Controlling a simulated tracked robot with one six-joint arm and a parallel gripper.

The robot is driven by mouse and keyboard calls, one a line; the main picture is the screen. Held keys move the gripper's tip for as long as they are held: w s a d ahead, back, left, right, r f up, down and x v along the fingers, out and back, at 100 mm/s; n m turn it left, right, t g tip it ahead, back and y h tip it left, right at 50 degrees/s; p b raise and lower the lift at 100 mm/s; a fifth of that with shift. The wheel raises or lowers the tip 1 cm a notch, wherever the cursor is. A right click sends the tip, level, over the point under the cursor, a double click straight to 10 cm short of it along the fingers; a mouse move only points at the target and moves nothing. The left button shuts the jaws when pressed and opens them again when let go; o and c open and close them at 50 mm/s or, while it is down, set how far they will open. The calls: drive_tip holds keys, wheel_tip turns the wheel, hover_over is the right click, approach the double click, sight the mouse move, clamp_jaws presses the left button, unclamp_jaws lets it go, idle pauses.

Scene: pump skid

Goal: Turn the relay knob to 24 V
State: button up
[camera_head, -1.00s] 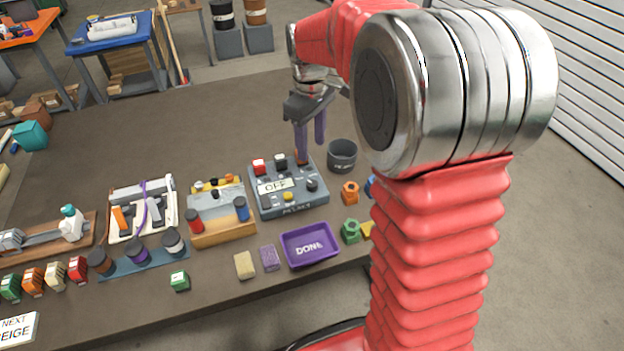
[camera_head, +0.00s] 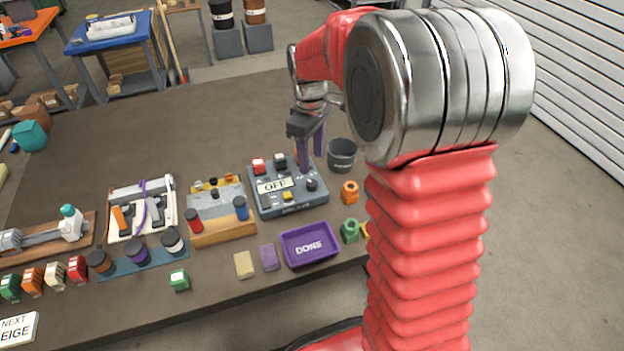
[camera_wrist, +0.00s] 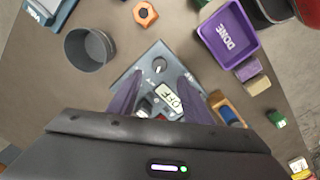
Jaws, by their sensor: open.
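The grey relay box (camera_head: 263,205) stands on the table with a display (camera_head: 276,185) that reads OFF. A dark round knob (camera_head: 311,184) sits at its right side and also shows in the wrist view (camera_wrist: 158,65). A red and a black button are on the box's far edge, and a yellow button on its near side. My gripper (camera_head: 311,165) points down over the far right part of the box, fingers apart and empty. In the wrist view my fingers (camera_wrist: 157,85) straddle the line to the knob, which shows just beyond their tips. The knob's setting is too small to read.
A dark round cup (camera_head: 342,156) stands right of the box, close to my fingers. An orange nut (camera_head: 350,192) and green nut (camera_head: 350,231) lie nearby. The purple DONE tray (camera_head: 310,262) is in front. A wooden block with coloured knobs (camera_head: 222,234) stands left.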

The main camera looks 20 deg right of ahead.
sight(312, 183)
wheel_tip(312, 183, down, 10)
drive_tip(key=shift+d+r, duration=0.15)
drive_tip(key=shift+r, duration=0.1)
idle(0.3)
drive_tip(key=shift+w, duration=0.1)
drive_tip(key=c, duration=1.1)
